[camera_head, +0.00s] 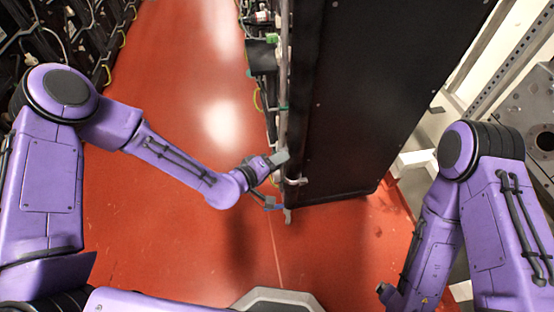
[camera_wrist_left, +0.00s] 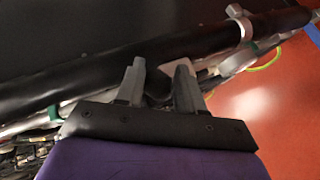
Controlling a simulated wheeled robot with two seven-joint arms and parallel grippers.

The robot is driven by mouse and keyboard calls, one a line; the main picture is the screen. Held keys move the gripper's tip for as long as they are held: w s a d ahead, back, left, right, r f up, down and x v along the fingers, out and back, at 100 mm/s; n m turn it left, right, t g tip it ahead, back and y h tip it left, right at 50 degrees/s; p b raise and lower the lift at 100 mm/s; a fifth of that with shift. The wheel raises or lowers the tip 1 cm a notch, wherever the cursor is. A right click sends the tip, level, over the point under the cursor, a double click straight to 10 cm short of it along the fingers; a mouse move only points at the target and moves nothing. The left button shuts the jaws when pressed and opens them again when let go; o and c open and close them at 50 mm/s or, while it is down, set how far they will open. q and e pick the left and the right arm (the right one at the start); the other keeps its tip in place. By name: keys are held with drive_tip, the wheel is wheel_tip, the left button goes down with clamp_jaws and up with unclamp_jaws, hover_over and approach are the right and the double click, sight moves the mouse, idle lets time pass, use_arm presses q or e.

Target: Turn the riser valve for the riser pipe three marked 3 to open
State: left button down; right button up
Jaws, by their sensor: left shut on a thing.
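My left gripper (camera_head: 280,158) reaches the near end of the tall black cabinet, at a thin grey upright pipe (camera_head: 284,110) along its edge. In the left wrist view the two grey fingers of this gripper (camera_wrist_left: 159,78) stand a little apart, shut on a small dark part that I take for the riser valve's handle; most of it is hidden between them. A thick black pipe (camera_wrist_left: 70,78) runs slantwise just beyond the fingertips, with a pale clamp (camera_wrist_left: 239,20) on it. No number 3 mark can be read.
The black cabinet (camera_head: 370,90) blocks the space right of my left gripper. Cables and fittings (camera_head: 262,60) line its left edge. The red floor (camera_head: 180,60) is clear in the aisle. Racks (camera_head: 75,35) stand at far left; a grey metal frame (camera_head: 525,60) stands at right.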

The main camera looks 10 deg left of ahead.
use_arm(q)
drive_tip(key=shift+w+a+r, duration=0.1)
drive_tip(key=shift+w+r, duration=0.25)
drive_tip(key=shift+w, duration=0.05)
drive_tip(key=c, duration=0.8)
unclamp_jaws()
drive_tip(key=shift+s+f, duration=0.1)
drive_tip(key=shift+s, duration=0.05)
drive_tip(key=v, duration=1)
drive_tip(key=shift+s+a+p, duration=0.2)
drive_tip(key=shift+p, duration=0.15)
